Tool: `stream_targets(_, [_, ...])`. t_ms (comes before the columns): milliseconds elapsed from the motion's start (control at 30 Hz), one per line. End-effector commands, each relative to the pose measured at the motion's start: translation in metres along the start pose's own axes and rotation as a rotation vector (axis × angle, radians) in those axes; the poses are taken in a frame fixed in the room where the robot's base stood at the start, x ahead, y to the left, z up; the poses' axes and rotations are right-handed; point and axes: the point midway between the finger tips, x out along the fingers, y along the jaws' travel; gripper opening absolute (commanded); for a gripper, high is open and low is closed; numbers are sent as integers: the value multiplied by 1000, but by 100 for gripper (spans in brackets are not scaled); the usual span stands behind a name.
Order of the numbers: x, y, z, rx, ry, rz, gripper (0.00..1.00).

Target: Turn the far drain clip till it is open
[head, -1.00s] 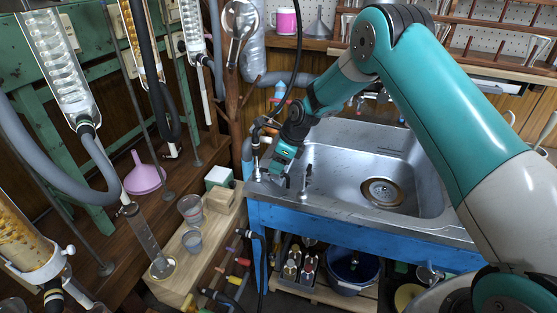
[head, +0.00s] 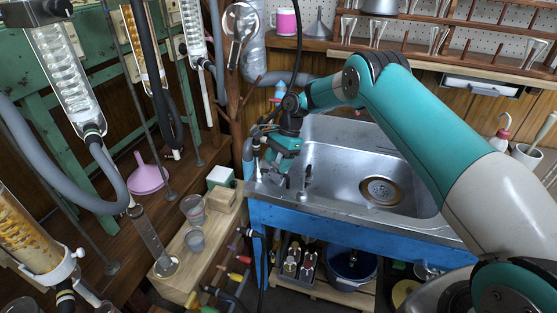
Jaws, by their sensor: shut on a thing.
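My gripper (head: 281,181) is at the left front corner of the steel sink (head: 335,212), pointing down at the rim. Its jaws are shut on a small fitting there, which I take to be the far drain clip; the jaws hide most of it, so I cannot tell how far it is turned. A slim upright fitting (head: 306,178) stands on the rim just right of my gripper. Another upright fitting with a dark top (head: 256,148) stands just left of it.
A wooden block shelf with beakers (head: 193,209) and a white-topped box (head: 220,178) lies left of the sink. Glass columns (head: 75,95) and a grey hose (head: 60,190) fill the left. The sink basin is empty around its drain (head: 381,191).

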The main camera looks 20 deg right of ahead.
Motion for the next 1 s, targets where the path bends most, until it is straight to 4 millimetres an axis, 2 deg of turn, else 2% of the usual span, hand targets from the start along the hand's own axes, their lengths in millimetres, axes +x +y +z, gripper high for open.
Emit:
stream_targets(400, [-1,-1,1,-240,0,100,27])
stream_targets(1000, [1,-1,1,-305,-1,129,27])
